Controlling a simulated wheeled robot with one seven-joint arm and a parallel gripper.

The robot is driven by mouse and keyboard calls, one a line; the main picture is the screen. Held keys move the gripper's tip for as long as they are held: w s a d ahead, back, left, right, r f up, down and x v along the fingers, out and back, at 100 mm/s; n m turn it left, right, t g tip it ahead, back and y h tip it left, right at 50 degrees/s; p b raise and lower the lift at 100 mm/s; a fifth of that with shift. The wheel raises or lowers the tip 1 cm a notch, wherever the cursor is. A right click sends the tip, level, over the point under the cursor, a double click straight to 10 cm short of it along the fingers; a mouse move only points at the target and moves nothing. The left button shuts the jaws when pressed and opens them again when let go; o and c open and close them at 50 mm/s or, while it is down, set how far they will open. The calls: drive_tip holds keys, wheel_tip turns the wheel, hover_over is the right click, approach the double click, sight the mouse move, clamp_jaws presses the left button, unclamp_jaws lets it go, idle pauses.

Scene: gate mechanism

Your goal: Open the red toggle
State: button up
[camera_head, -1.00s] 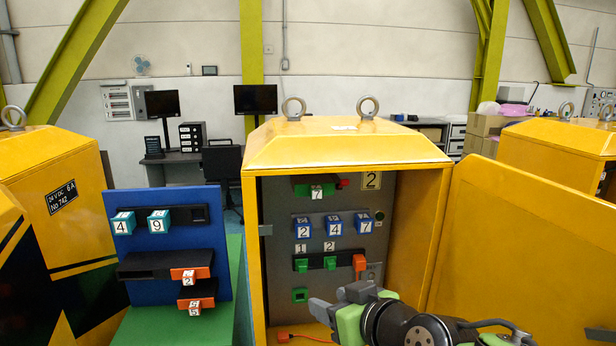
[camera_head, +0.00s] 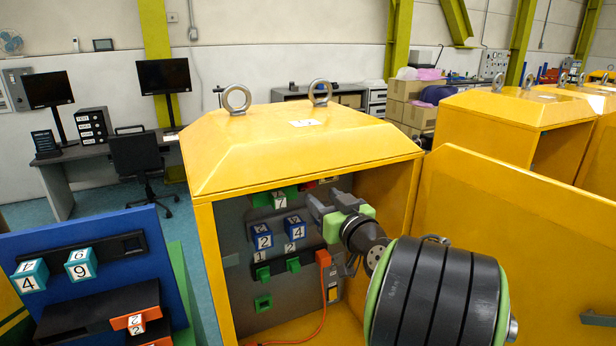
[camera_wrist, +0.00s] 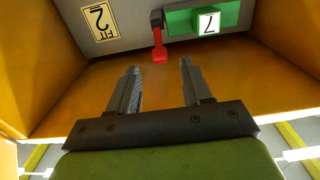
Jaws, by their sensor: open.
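The red toggle (camera_wrist: 159,50) is a small red lever on a dark block, mounted on the grey back panel beside a green block with a 7 (camera_wrist: 207,22). In the wrist view it lies just beyond my fingertips, centred between them, with a gap to it. My gripper (camera_wrist: 159,67) is open and empty. In the head view my gripper (camera_head: 316,208) reaches into the upper part of the yellow cabinet (camera_head: 215,270). Only a sliver of red shows there beside the green block (camera_head: 281,201), the rest being hidden behind my gripper.
A plate with a 2 (camera_wrist: 100,20) is on the panel. Blue cubes (camera_head: 262,237), green sockets (camera_head: 263,303) and an orange plug (camera_head: 323,258) with a cable sit below. The cabinet walls and roof enclose my gripper. The open yellow door (camera_head: 510,240) stands to the right.

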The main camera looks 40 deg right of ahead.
sight(312, 187)
drive_tip(key=p+x, duration=0.1)
drive_tip(key=x, duration=0.2)
drive_tip(key=p+x, duration=0.1)
drive_tip(key=x, duration=0.2)
drive_tip(key=shift+w+d+r+p, duration=0.1)
drive_tip(key=shift+w+r+p, duration=0.1)
drive_tip(key=shift+w+p, duration=0.1)
drive_tip(key=shift+w+d+f, duration=0.1)
drive_tip(key=shift+w+f, duration=0.05)
drive_tip(key=shift+w, duration=0.2)
drive_tip(key=shift+s, duration=0.15)
drive_tip(key=shift+c, duration=0.2)
clamp_jaws()
drive_tip(key=shift+f, duration=0.1)
drive_tip(key=shift+f+b, duration=0.1)
drive_tip(key=shift+b, duration=0.5)
